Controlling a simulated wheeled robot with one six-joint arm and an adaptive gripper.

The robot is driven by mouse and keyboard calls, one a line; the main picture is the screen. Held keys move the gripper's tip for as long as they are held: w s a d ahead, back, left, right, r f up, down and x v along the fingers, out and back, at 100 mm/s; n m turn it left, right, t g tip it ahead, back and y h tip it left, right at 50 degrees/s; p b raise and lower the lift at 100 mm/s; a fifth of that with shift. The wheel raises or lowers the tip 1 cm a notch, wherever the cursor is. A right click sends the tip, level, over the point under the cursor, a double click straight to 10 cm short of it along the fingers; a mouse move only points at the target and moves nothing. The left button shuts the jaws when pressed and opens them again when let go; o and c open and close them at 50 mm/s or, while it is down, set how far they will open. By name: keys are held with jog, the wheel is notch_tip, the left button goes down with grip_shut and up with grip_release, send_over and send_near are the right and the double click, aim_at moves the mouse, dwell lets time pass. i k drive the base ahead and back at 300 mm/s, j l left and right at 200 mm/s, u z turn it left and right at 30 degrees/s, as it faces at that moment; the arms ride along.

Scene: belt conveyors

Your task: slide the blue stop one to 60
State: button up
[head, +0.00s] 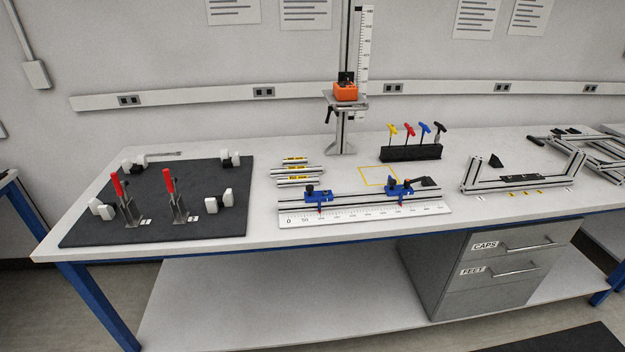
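Two blue stops sit on a dark slotted rail (360,199) on the bench. The left blue stop (318,196) has a black knob on top and a small red pointer below it. The right blue stop (398,190) also has a black knob and a red pointer, farther along the rail. I see no label telling which is stop one. A white ruler (365,215) lies along the rail's front, starting with 0 and 50 at its left end. The left pointer is to the right of 50; its exact reading is too small to tell. My gripper is not in view.
A dark mat (210,165) with red-handled clamps (170,185) lies left. Short labelled bars (297,171) and a yellow outlined square (378,175) lie behind the rail. A post with an orange block (345,91) and a hex-key stand (410,153) stand farther back.

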aim_at(310, 197)
jog(key=i+j, duration=0.2)
jog(key=i, duration=0.2)
jog(key=i+j, duration=0.25)
jog(key=i, duration=0.15)
jog(key=u, duration=0.05)
